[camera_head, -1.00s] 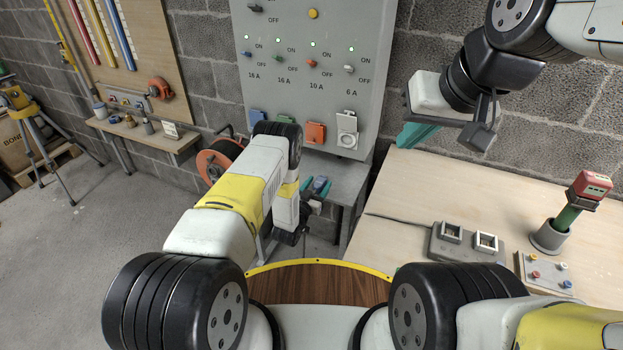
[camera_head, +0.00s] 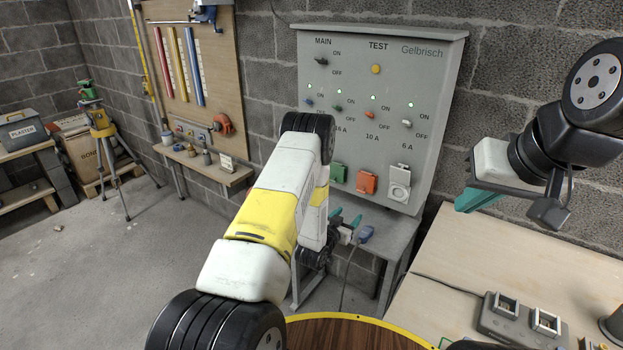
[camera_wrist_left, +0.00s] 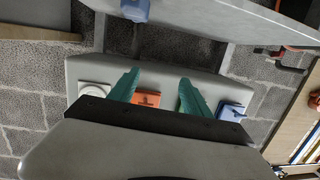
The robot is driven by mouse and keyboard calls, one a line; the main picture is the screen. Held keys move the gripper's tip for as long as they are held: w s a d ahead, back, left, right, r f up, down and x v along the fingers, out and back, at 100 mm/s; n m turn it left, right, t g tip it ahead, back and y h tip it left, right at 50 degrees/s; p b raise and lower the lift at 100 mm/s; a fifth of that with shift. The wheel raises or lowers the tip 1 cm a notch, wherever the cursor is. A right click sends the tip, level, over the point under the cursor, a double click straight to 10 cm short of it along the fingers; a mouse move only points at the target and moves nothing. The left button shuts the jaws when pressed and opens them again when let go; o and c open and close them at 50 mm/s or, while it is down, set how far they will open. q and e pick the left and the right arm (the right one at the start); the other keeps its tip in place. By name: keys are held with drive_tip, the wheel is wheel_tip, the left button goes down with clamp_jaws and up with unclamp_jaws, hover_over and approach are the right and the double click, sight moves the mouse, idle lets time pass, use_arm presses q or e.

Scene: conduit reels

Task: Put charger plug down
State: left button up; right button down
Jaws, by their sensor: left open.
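The blue charger plug (camera_head: 366,234) lies on the small grey table (camera_head: 392,240) under the switch panel, with a dark cable hanging down from it. My left gripper (camera_head: 346,220) is open and empty, just left of the plug in the head view. In the left wrist view its two teal fingers (camera_wrist_left: 158,78) are spread with nothing between them, and the blue plug (camera_wrist_left: 135,10) shows at the table's edge, apart from them. My right gripper (camera_head: 478,198) is raised at the right, away from the plug; I cannot tell its opening.
The grey switch panel (camera_head: 395,60) stands behind the table, with green, orange and white sockets visible. A blue socket (camera_wrist_left: 231,111) shows in the left wrist view. A wooden workbench (camera_head: 470,260) is at the right. The floor at the left is open.

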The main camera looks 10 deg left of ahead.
use_arm(q)
drive_tip(key=w+a+r+n+g+y, duration=0.1)
drive_tip(key=w+a+r+g+y, duration=0.15)
drive_tip(key=r, duration=1.15)
drive_tip(key=s+a+r+n+g, duration=0.1)
drive_tip(key=s+a+r, duration=0.1)
drive_tip(key=s+r, duration=0.35)
drive_tip(key=s+a+r+n+g, duration=0.1)
drive_tip(key=s+a+r, duration=0.1)
drive_tip(key=r, duration=0.6)
drive_tip(key=s+r+g, duration=0.2)
drive_tip(key=s+r, duration=0.3)
drive_tip(key=s, duration=1.1)
drive_tip(key=s+a+r+g, duration=0.1)
drive_tip(key=s+r, duration=0.4)
drive_tip(key=s, duration=1.2)
drive_tip(key=shift+s+g, duration=0.15)
drive_tip(key=shift+g, duration=0.7)
drive_tip(key=shift+a, duration=0.1)
